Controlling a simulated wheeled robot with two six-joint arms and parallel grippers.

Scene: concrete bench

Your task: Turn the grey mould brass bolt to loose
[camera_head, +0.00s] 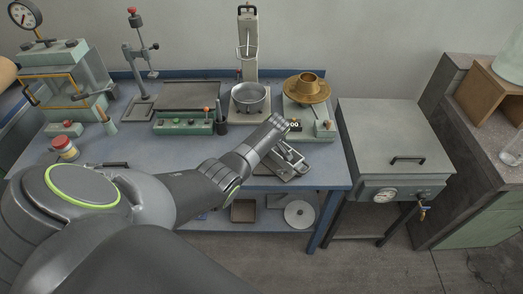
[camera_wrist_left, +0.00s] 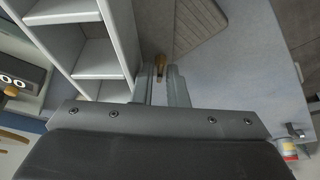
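The grey mould (camera_wrist_left: 88,52) lies on the blue bench, its open compartments showing at the left of the left wrist view. In the head view the mould (camera_head: 290,162) is partly covered by my left arm. A small brass bolt (camera_wrist_left: 160,62) stands beside the mould's wall. My left gripper (camera_wrist_left: 161,78) is at the bolt, one finger on each side of it. The fingers are apart, and I cannot tell whether they touch the bolt. In the head view my left fingertips are hard to make out. My right gripper is not in view.
A metal bowl (camera_head: 249,97) on a stand and a scale with a brass pan (camera_head: 307,88) are behind the mould. A grey ridged plate (camera_wrist_left: 203,22) lies near the bolt. A grey cabinet (camera_head: 390,135) stands to the right. Bench front left of the mould is mostly clear.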

